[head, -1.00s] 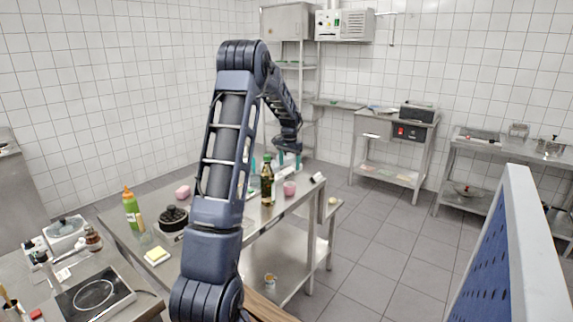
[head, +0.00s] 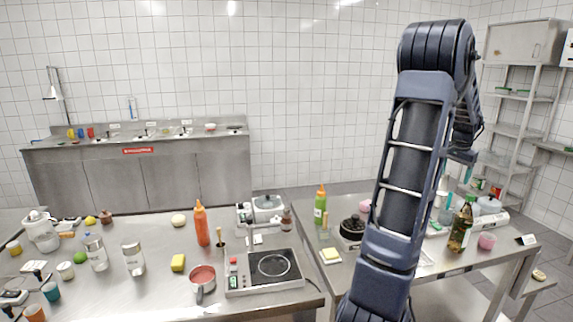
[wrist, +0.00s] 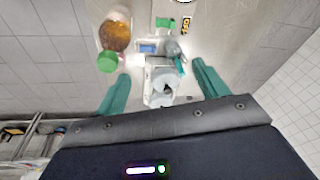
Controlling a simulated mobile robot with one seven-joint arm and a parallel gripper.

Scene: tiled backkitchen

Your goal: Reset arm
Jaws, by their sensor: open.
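My gripper (wrist: 160,95) shows in the wrist view with its two green fingers spread wide apart and nothing between them. It is above the right-hand steel table, pointing down at it. In the head view my gripper (head: 466,172) is partly hidden behind my own arm, which rises in front of that table. A white appliance (wrist: 161,82) lies below, between the fingers in the picture.
The right steel table (head: 463,263) also carries a green squeeze bottle (head: 320,207), a black pot (head: 353,227) and a pink cup (head: 487,241). The left counter holds a hot plate (head: 262,271), a red saucepan (head: 203,280) and an orange bottle (head: 201,224). Shelves stand at the right.

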